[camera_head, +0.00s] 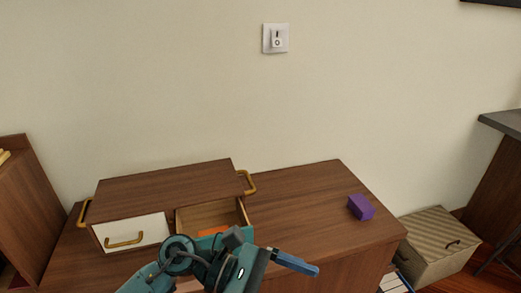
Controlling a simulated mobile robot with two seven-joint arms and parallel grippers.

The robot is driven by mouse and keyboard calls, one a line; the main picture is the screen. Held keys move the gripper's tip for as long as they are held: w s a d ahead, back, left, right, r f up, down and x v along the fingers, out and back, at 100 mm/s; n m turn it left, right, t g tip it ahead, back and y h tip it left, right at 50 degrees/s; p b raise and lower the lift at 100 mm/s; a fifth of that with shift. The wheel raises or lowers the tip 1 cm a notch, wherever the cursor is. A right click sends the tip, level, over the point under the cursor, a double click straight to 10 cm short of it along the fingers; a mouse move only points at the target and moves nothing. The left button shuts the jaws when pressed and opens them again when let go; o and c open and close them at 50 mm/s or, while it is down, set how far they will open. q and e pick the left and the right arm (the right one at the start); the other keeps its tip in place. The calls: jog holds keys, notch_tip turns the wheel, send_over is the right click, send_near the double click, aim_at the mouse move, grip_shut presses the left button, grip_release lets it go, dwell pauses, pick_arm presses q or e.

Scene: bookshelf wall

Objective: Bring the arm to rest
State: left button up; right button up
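My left arm comes in from the lower left, in front of the small wooden drawer box (165,184). Its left gripper (300,265) points right, with a blue finger low over the cabinet's front part. Only one finger shape shows clearly, so I cannot tell whether it is open or shut. Nothing is visibly held. My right gripper is not in view. The box's right drawer (236,212) is pulled out, and an orange thing (212,232) shows in it, partly hidden by my arm. The white-fronted left drawer (134,233) looks shut.
A purple block (361,207) sits on the right part of the wooden cabinet top (310,195). A lidded striped box (433,245) stands on the floor at right. The cabinet top between drawer box and block is clear.

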pick_arm(q)
jog(key=w+a+r+n+t+h, duration=0.1)
jog(key=w+r+n+t+h, duration=0.25)
jog(key=n+t+h, duration=0.8)
jog(key=w+a+f+n+t+y, duration=0.2)
jog(key=a+n+t+y, duration=0.3)
jog(key=n, duration=0.7)
jog(key=w+a+f+n+t+y, duration=0.25)
jog(key=n+t+y, duration=0.35)
jog(key=n, duration=0.6)
jog(key=s+a+f+n+g+y, duration=0.2)
jog(key=s+a+f+n+y, duration=0.1)
jog(key=f+n, duration=0.3)
jog(key=s+a+f+n+g+y, duration=0.3)
jog(key=a+f+n+y, duration=0.1)
jog(key=f+n, duration=0.3)
jog(key=s+a+f+n+g+y, duration=0.2)
jog(key=s+a+f+n+y, duration=0.1)
jog(key=f+n, duration=0.4)
jog(key=shift+s+a+f+y, duration=0.45)
jog(key=shift+f+y, duration=0.25)
jog(key=shift+y, duration=0.45)
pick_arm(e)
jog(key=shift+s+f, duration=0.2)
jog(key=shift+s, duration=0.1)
pick_arm(q)
jog(key=shift+w, duration=0.1)
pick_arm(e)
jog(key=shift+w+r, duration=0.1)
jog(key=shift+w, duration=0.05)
